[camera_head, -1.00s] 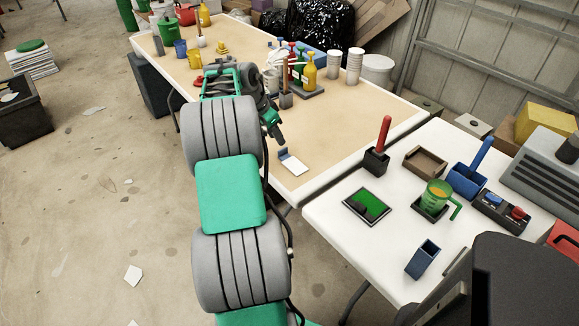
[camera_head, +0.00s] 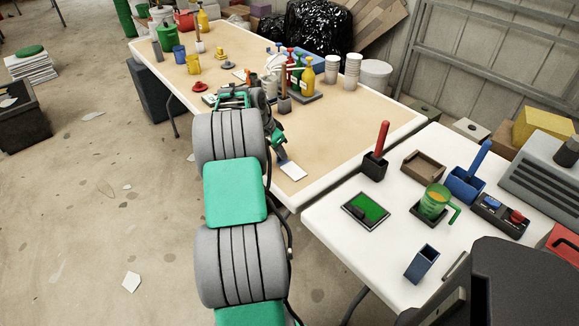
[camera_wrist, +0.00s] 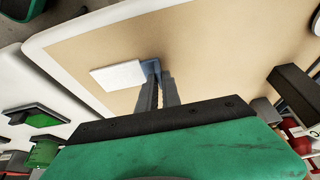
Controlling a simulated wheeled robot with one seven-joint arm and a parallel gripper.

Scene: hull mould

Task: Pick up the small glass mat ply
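The small glass mat ply, a flat white rectangle (camera_head: 292,171), lies near the right front corner of the tan-topped table. In the wrist view the white rectangle (camera_wrist: 118,74) is left of my fingertips, with a small blue piece at its right end. My gripper (camera_wrist: 160,78) reaches down to that blue piece, its two grey fingers close together. In the head view my gripper (camera_head: 281,153) is just behind the ply, partly hidden by my arm. I cannot tell whether the fingers touch or hold anything.
Bottles (camera_head: 306,78) and paper cups (camera_head: 352,70) stand behind my gripper. Bare tan table (camera_head: 350,120) lies to its right.

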